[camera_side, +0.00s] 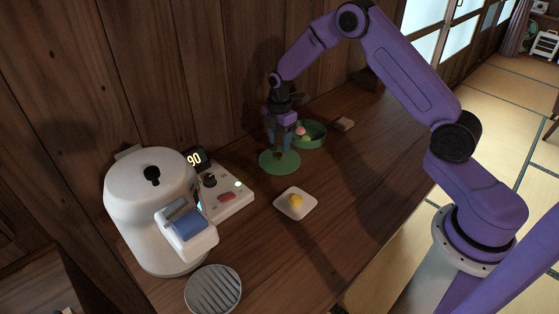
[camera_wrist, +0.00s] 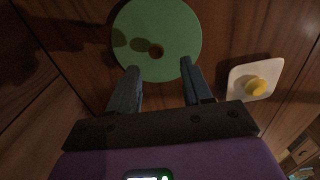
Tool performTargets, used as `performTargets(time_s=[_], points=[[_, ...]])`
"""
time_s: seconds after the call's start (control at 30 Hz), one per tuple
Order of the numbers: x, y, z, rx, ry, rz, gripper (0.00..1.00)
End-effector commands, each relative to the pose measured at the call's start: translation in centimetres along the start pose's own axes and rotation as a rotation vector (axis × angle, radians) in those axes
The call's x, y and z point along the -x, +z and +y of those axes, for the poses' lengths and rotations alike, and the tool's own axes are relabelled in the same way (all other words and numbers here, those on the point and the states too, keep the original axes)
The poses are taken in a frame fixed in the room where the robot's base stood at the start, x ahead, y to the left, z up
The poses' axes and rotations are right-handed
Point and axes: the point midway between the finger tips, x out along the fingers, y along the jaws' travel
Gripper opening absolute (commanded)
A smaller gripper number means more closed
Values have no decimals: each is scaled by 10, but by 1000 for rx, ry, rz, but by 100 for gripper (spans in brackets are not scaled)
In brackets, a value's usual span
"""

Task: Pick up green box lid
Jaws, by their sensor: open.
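The green box lid (camera_side: 279,164) is a flat round disc lying on the wooden counter, with a small brown knob at its middle. It also shows in the wrist view (camera_wrist: 177,28), where the knob (camera_wrist: 156,51) is seen from above. My gripper (camera_side: 279,148) is above the lid, pointing down. In the wrist view its two fingers (camera_wrist: 158,70) are open and apart, with nothing between them. The knob lies just beyond the fingertips in that view. The green round box (camera_side: 313,141) stands behind and to the right of the lid, open, with pink and green balls inside.
A white square dish (camera_side: 283,205) with a yellow item stands right of the lid in the wrist view (camera_wrist: 236,90). A white machine (camera_side: 150,205) and control panel (camera_side: 228,203) stand left. A round ribbed plate (camera_side: 213,291) lies in front. The wooden wall is close behind.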

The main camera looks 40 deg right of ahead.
Motion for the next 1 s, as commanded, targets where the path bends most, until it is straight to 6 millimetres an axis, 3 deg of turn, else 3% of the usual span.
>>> performTargets(time_s=[0.4, 0.73, 0.9, 1.0], points=[[-47, 5, 4, 0, -2, 0, 49], [-52, 5, 4, 0, 1, 0, 49], [-52, 5, 4, 0, 0, 0, 0], [-52, 4, 4, 0, 0, 0, 0]])
